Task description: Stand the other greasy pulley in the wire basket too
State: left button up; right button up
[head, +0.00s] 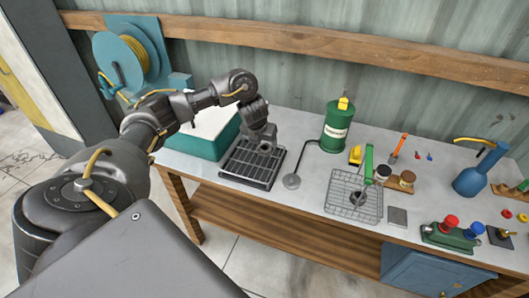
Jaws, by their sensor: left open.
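The wire basket (336,206) stands on the workbench right of the middle. A small dark round thing (358,198), which looks like a pulley, is inside it. My left gripper (264,147) is open and points down over the black slatted rack (246,178), near its back right part. A grey shape shows at its fingertips, but I cannot tell whether it is the other pulley or part of the gripper. My right gripper is not in view.
A teal-sided tray (203,143) is left of the rack. A wooden block with jars (402,183), a grey plate (397,217) and a blue bottle (472,180) are on the right.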

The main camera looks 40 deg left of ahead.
aim_at(264, 147)
pick_arm(q)
jog(key=shift+f, duration=0.1)
jog(key=p+x, duration=0.1)
jog(key=x, duration=0.4)
jog(key=shift+a, duration=0.1)
jog(key=shift+c, duration=0.2)
jog(key=c, duration=1.1)
jog(key=shift+o, duration=0.2)
